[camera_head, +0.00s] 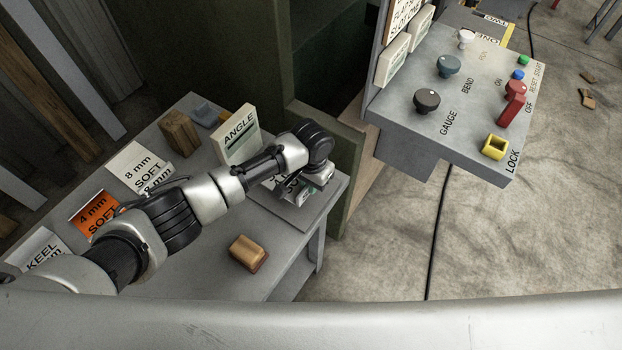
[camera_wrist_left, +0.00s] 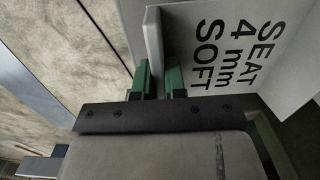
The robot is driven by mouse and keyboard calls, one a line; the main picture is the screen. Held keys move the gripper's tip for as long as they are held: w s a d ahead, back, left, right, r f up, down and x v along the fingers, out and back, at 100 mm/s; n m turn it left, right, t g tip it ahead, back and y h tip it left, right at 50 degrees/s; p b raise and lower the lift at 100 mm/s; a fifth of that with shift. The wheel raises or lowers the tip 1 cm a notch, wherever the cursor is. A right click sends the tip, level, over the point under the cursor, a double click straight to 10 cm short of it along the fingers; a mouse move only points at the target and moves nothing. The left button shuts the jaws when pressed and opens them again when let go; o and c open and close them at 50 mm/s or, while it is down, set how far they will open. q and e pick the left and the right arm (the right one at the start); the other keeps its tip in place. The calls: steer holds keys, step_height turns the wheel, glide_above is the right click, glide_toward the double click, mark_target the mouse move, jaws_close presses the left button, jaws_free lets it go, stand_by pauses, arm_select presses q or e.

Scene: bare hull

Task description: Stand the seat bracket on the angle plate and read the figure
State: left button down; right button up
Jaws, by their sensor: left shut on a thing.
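The seat bracket (camera_wrist_left: 240,50) is a pale grey bent piece lettered "SEAT 4 mm SOFT". My left gripper (camera_wrist_left: 159,82) has green fingertips shut on its narrow upright flange. In the head view my wrist hides most of the bracket, and the left gripper (camera_head: 308,191) is low over the table's right end. A flat grey plate (camera_head: 322,208) lies beneath it. I cannot tell whether the bracket touches it. A pale upright block marked "ANGLE" (camera_head: 240,130) with a dark green window stands just behind; I can read no figure there. My right gripper is not in view.
The grey table (camera_head: 205,255) holds a wooden block (camera_head: 248,253), a brown block (camera_head: 180,132), and cards marked "8 mm SOFT" (camera_head: 138,166), "4 mm SOFT" (camera_head: 93,214) and "KEEL" (camera_head: 40,252). A control panel (camera_head: 455,95) with knobs stands right, beyond the table.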

mark_target(311, 199)
arm_select(q)
steer(key=shift+f+b, duration=1.3)
steer(key=shift+f, duration=0.95)
steer(key=c, duration=0.6)
jaws_free()
steer(key=shift+r, duration=0.15)
steer(key=shift+r+p, duration=2.4)
steer(key=shift+p, duration=0.25)
